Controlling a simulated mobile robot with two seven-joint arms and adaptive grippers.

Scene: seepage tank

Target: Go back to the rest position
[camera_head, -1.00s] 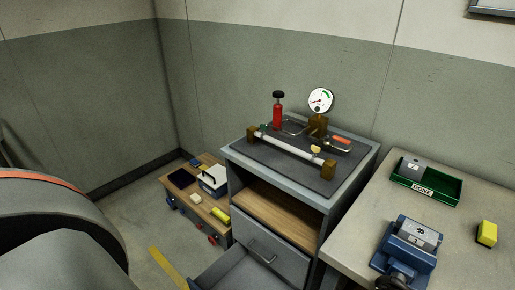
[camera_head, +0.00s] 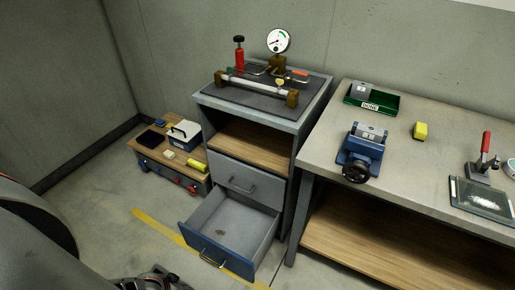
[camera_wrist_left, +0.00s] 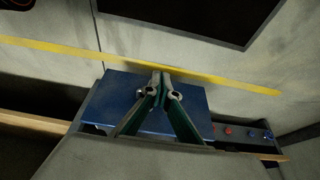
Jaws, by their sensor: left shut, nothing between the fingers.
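My left gripper (camera_wrist_left: 162,82) shows in the left wrist view with its fingers together and nothing held between them. Behind the fingers is a blue panel, which looks like the front of the open drawer (camera_head: 212,252). I cannot tell the gap between the fingertips and this panel. In the head view, my left arm fills the lower left corner. My right gripper is not in view.
The drawer stands pulled out of the grey cabinet (camera_head: 297,150), which carries a gauge (camera_head: 278,41) and pipe rig. A low bench (camera_head: 150,156) stands to its left. The workbench (camera_head: 420,165) on the right holds a blue vise (camera_head: 362,153) and a green tray (camera_head: 384,104).

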